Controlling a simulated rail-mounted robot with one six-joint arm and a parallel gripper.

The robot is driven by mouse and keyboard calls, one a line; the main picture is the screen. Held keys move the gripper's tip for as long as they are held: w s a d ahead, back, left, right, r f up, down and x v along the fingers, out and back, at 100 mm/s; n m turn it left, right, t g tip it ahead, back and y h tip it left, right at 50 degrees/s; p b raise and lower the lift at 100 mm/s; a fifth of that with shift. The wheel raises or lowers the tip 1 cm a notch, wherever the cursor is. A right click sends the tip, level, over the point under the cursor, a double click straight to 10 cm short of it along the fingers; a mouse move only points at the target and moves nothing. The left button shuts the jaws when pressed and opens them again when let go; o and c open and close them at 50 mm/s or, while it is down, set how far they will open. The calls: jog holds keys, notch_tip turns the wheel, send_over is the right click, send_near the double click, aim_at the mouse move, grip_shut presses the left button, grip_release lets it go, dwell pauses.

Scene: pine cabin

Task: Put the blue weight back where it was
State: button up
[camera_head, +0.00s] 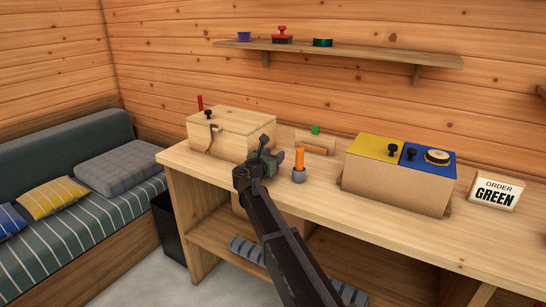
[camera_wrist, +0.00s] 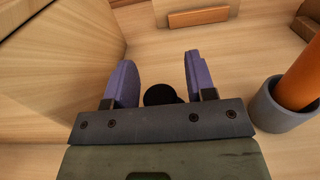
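A small blue-violet round piece (camera_head: 244,36) sits at the left end of the wall shelf; I cannot tell if it is the blue weight. My gripper (camera_head: 272,158) is over the bench, right of the wooden box. In the wrist view, its two violet fingers (camera_wrist: 157,80) stand apart. A black round thing (camera_wrist: 160,94) shows between them near the palm, its lower part hidden. I see no clear contact with the fingers.
The lidded wooden box (camera_head: 230,132) is left of my gripper. A grey cup with an orange stick (camera_head: 299,175) stands close right. Farther right are a box with yellow and blue lids (camera_head: 395,190) and an "ORDER GREEN" sign (camera_head: 494,191). The shelf (camera_head: 350,49) also holds red and green pieces.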

jog(key=shift+r+p, duration=0.35)
jog(key=v, duration=1.1)
jog(key=shift+s+a+f, duration=0.1)
jog(key=shift+s+f, duration=0.1)
jog(key=shift+s, duration=0.2)
jog(key=shift+a, duration=0.1)
